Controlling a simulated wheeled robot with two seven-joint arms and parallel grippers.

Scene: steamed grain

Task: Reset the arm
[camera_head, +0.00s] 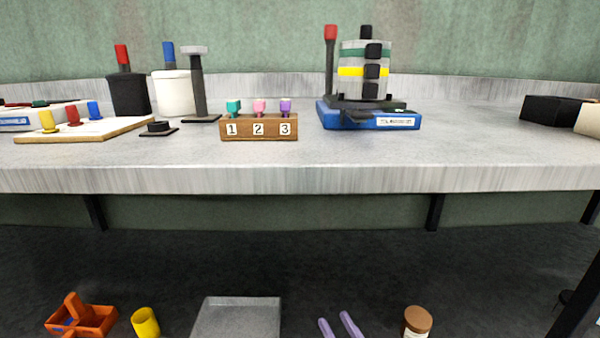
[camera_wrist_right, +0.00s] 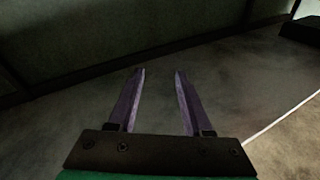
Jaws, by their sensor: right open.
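My right gripper (camera_head: 338,323) shows at the bottom of the head view as two purple fingertips, low in front of the grey bench. In the right wrist view my right gripper (camera_wrist_right: 160,74) has its two purple fingers apart, with nothing between them. A dark grey floor-like surface lies beyond the fingers there. My right arm itself is below the head view's frame. My left gripper is in neither view.
The bench (camera_head: 330,178) spans the head view. On it stand a wooden block labelled 1, 2, 3 (camera_head: 258,134), a blue-based device (camera_head: 365,122) and a white canister (camera_head: 173,95). Below are an orange container (camera_head: 95,316), yellow cup (camera_head: 146,321), grey tray (camera_head: 237,318) and brown-lidded jar (camera_head: 417,320).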

